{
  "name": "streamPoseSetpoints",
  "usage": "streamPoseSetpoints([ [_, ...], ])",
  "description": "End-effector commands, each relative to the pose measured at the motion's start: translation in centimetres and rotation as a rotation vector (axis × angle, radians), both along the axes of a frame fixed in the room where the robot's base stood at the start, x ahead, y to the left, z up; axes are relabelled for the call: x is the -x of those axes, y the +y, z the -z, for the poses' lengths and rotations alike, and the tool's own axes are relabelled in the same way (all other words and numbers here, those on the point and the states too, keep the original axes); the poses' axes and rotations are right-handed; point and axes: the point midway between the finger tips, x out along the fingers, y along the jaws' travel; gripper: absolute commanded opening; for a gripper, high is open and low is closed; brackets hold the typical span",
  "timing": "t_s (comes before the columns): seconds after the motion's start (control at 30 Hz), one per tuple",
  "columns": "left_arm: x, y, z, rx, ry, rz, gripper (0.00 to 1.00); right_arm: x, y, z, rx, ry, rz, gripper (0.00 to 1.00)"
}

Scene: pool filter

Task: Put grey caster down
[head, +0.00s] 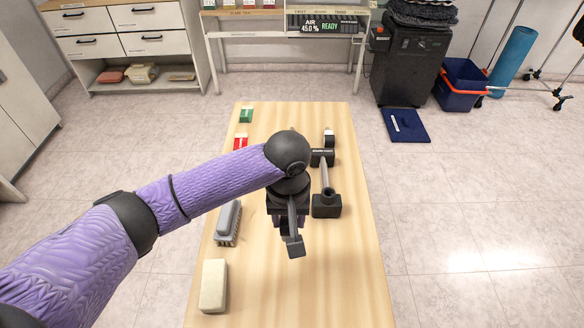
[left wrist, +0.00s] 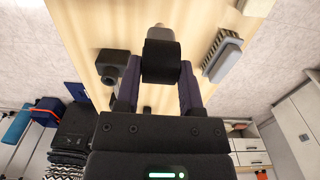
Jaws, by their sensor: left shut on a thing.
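My left gripper (left wrist: 161,75) is shut on a dark, rounded thing, which I take to be the grey caster (left wrist: 161,58), with a paler tip above it in the left wrist view. I cannot tell whether the caster touches the table. My right gripper is in neither view.
A dark-ended piece with a grey rod (head: 324,178) lies close right of the gripper. A grey brush (head: 228,222) and a cream block (head: 214,286) lie to the left. Red (head: 240,142) and green (head: 246,115) items sit farther back. The table's front right is clear.

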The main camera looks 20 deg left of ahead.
Motion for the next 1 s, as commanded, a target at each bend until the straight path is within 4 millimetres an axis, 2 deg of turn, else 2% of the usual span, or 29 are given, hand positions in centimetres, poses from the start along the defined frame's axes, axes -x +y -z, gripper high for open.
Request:
streamPoseSetpoints([
  [0.1, 0.1, 0.0, 3.6, -0.005, 0.005, -0.01, 0.0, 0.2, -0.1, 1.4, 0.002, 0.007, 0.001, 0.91],
  [0.2, 0.1, 0.0, 5.8, -0.004, 0.003, -0.009, 0.0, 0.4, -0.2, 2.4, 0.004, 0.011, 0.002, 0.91],
  [0.37, 0.1, 0.0, 8.0, -0.004, 0.003, -0.009, 0.0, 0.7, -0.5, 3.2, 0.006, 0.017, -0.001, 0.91],
  [0.5, 0.1, -0.1, 10.5, -0.004, 0.003, -0.007, 0.0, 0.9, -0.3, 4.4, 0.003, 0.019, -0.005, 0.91],
  [0.8, 0.1, 0.0, 10.4, -0.004, 0.001, -0.007, 0.0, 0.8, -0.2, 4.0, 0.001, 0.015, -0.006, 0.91],
  [0.83, 0.1, 0.0, 10.5, -0.004, 0.001, -0.007, 0.51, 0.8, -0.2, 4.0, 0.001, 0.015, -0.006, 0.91],
  [1.0, 0.1, 0.0, 10.4, -0.004, 0.0, -0.007, 0.84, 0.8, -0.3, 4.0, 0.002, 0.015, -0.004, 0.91],
])
